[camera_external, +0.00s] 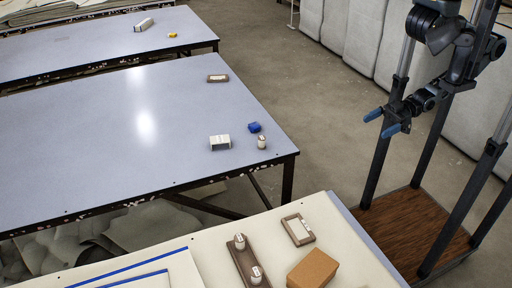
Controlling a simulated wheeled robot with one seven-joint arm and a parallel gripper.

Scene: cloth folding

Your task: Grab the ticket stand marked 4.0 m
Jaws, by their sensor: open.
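I cannot read a 4.0 m marking anywhere. Several pieces could be ticket stands. A brown frame with a white card (298,229) lies on the near table, and a similar smaller one (218,78) lies on the middle table. A brown tray (243,262) on the near table holds two small white labelled pieces, one far (239,241) and one near (256,275). My gripper (382,122) is at the upper right, open and empty, with blue fingertips. It is in the air beside the tables, apart from all these pieces.
On the middle table (110,140) are a white block (220,142), a blue piece (254,127) and a small pale cylinder (262,143). A cardboard-brown box (312,269) stands by the tray. Flat cloth with blue edges (150,272) lies at left. Bare floor (300,100) separates tables and wall.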

